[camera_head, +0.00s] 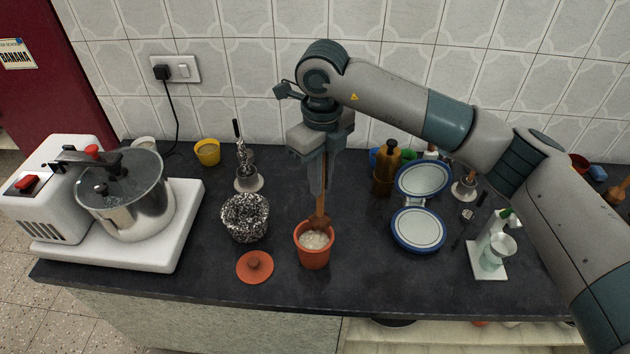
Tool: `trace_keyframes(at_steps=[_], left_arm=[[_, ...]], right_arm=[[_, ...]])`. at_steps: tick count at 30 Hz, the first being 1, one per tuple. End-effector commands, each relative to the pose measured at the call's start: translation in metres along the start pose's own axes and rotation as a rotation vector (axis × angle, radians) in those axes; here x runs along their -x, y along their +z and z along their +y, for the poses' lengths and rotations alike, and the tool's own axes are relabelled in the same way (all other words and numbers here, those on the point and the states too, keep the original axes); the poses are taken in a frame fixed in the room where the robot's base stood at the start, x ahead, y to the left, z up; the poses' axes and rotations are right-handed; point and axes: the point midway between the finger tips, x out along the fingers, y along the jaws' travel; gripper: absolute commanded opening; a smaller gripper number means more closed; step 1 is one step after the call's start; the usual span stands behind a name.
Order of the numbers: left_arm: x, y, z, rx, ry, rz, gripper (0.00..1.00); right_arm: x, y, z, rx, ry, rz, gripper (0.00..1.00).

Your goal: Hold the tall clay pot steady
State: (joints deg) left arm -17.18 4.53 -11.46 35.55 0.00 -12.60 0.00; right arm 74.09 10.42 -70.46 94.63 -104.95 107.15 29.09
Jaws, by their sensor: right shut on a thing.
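The tall clay pot (314,257) is orange and stands upright on the dark counter, with a whitish filling inside. My right gripper (318,187) points down above the pot and is shut on a wooden spoon (320,219). The spoon stands nearly upright with its lower end at the pot's mouth; whether it touches the filling is hard to tell. The gripper itself is apart from the pot. A flat orange lid (255,267) with a knob lies on the counter to the left of the pot. My left gripper is not in view.
A speckled bowl (245,218) stands close to the pot's left. Blue-rimmed dishes (418,229) and a white dispenser (489,257) are to the right. A white mixer (115,215) fills the left end. The counter's front edge (330,311) lies close before the pot.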

Motion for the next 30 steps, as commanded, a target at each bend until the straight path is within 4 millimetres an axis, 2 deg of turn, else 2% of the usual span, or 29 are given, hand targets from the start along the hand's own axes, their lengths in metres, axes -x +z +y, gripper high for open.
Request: trace_keyframes(at_steps=[15, 26, 30], left_arm=[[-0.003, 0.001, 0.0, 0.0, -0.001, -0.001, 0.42], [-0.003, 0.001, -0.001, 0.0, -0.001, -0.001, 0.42], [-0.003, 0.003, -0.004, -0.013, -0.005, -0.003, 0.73]], right_arm=[[0.026, -0.025, -0.021, -0.001, -0.001, 0.0, 0.0], [0.029, -0.028, -0.023, 0.0, 0.0, 0.0, 0.0], [0.029, -0.028, -0.023, 0.0, 0.0, 0.0, 0.0]])
